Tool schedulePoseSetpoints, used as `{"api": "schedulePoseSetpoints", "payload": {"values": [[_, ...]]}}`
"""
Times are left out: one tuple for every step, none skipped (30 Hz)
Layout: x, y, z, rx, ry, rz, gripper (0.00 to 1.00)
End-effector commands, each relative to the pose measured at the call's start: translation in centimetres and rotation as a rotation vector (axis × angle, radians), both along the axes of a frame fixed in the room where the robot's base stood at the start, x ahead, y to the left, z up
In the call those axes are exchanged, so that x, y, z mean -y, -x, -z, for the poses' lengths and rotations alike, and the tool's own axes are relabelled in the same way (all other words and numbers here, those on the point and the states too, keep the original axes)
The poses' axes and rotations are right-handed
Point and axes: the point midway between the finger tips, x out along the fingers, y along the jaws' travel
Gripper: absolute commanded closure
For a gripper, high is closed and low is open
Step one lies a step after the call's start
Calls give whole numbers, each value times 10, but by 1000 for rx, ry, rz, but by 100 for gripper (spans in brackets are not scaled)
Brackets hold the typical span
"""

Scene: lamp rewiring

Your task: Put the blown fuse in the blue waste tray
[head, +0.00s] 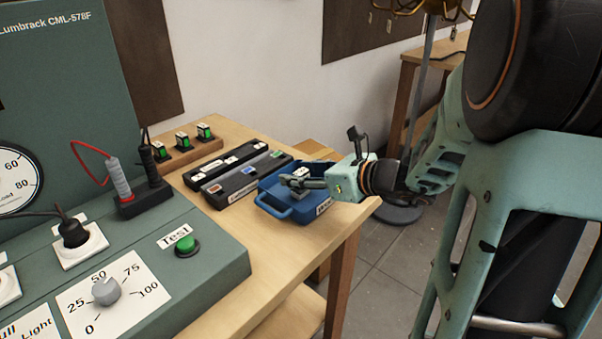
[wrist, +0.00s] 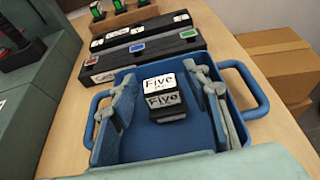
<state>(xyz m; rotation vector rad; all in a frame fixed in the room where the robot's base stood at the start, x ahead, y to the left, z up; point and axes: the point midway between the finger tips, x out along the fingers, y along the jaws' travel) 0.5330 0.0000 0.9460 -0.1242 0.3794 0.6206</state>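The blue waste tray (head: 273,208) stands near the right edge of the wooden table in the head view. Its rim and two side handles show in the wrist view (wrist: 258,88). A dark block-shaped fuse with white labels reading "Five" (wrist: 162,98) is inside the tray outline, upright near the middle. Its white top also shows in the head view (head: 304,172). My gripper (wrist: 160,75) is open over the tray, with one finger on each side of the fuse and a gap to both. I cannot tell whether the fuse is blown.
A wooden rack with green-topped fuses (head: 183,148) stands farther back. The green test panel (head: 215,262) fills the left. A cardboard box (wrist: 278,62) sits beyond the table's right edge.

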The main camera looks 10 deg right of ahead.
Motion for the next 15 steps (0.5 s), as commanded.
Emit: {"api": "schedulePoseSetpoints", "payload": {"values": [[0, 0, 0, 0, 0, 0, 55], [0, 0, 0, 0, 0, 0, 55], [0, 0, 0, 0, 0, 0, 55], [0, 0, 0, 0, 0, 0, 55], [0, 0, 0, 0, 0, 0, 55], [0, 0, 0, 0, 0, 0, 55], [0, 0, 0, 0, 0, 0, 55], [0, 0, -1, 0, 0, 0, 55], [0, 0, -3, 0, 0, 0, 55], [0, 0, -4, 0, 0, 0, 55], [1, 0, -6, 0, 0, 1, 55], [5, 5, -8, 1, 1, 4, 55], [8, 8, -10, 2, 3, 4, 55], [11, 12, -12, 3, 2, 3, 55], [15, 18, -16, 2, 3, 4, 55]]}}
